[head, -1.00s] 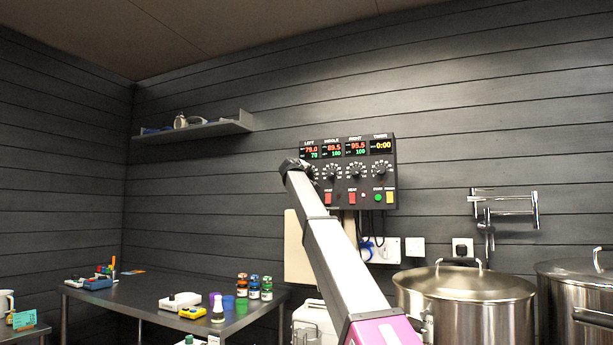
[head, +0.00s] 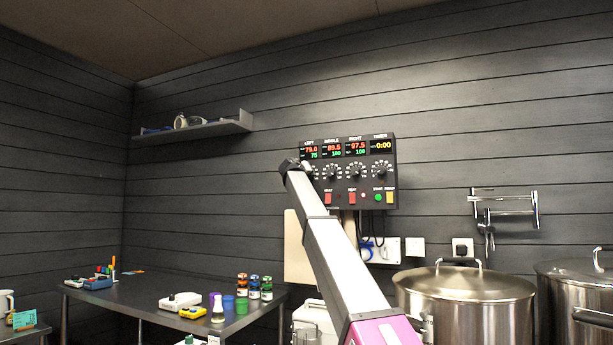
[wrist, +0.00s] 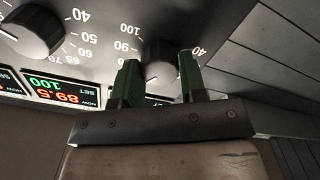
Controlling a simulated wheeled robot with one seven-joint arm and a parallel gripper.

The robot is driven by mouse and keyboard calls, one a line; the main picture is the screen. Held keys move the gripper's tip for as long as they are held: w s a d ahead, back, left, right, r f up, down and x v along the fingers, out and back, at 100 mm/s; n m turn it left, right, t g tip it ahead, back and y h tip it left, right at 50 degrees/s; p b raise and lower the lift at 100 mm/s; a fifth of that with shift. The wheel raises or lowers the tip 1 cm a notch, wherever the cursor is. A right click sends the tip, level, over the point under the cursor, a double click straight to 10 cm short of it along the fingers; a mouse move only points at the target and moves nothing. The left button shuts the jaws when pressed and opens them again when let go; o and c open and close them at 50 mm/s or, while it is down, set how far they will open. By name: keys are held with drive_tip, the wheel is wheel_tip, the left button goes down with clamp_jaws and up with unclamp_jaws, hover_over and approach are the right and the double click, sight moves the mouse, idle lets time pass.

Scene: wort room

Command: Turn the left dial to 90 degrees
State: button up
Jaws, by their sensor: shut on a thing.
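The control panel (head: 345,200) is on the dark plank wall. Its left display (head: 311,150) reads 79.0 in red over a green 75. In the wrist view the left dial (wrist: 160,62), a dark knob, sits between the two green fingers of my gripper (wrist: 158,78), which is shut on it. That view is upside down. The middle dial (wrist: 34,30) is beside it, under the display (wrist: 58,88) reading 89.5 and 100. In the head view my arm's end covers most of the left dial and hides my fingers.
Red, green and yellow buttons (head: 378,197) line the panel's lower edge. Steel kettles (head: 465,310) stand at the lower right. A table (head: 135,300) with bottles and small instruments is at the left. A wall shelf (head: 215,131) is above it.

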drive_tip(key=m, duration=1.1)
drive_tip(key=shift+m, duration=0.4)
idle(0.3)
drive_tip(key=o, duration=0.9)
drive_tip(key=shift+s, duration=0.15)
drive_tip(key=v, duration=1)
drive_tip(key=shift+s+a, duration=0.15)
drive_tip(key=shift+s, duration=0.1)
